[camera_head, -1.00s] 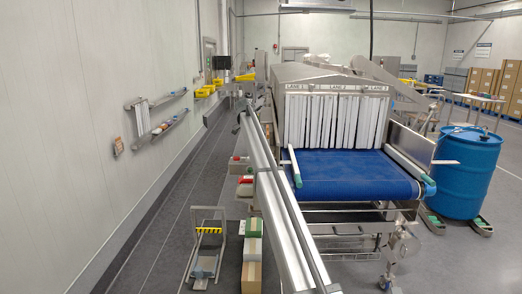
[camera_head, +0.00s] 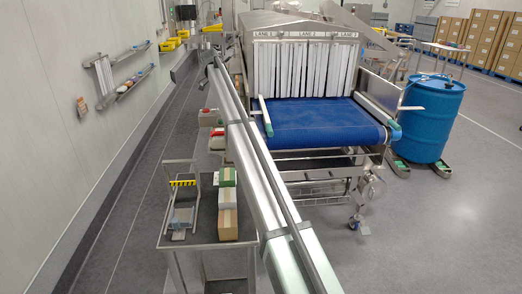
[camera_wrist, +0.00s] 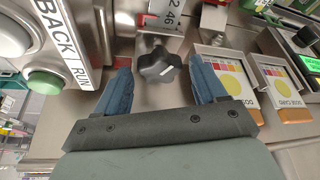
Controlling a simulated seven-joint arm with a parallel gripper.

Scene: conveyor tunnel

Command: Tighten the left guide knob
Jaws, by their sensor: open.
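A black lobed knob (camera_wrist: 160,66) with a white mark shows in the wrist view, mounted on a metal panel. My gripper (camera_wrist: 160,70) is open, with one blue finger to the left of the knob and one to the right. I see gaps between the knob and both fingers. In the head view a white guide rail with a green end (camera_head: 265,117) stands at the left edge of the blue belt (camera_head: 320,124). The knob and my gripper cannot be made out there.
Beside the knob in the wrist view are a green button (camera_wrist: 45,79) under a BACK/RUN label (camera_wrist: 66,38), and cards with yellow discs (camera_wrist: 229,83). A lit green display (camera_wrist: 309,62) is at the right. In the head view a blue barrel (camera_head: 433,118) stands right of the conveyor.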

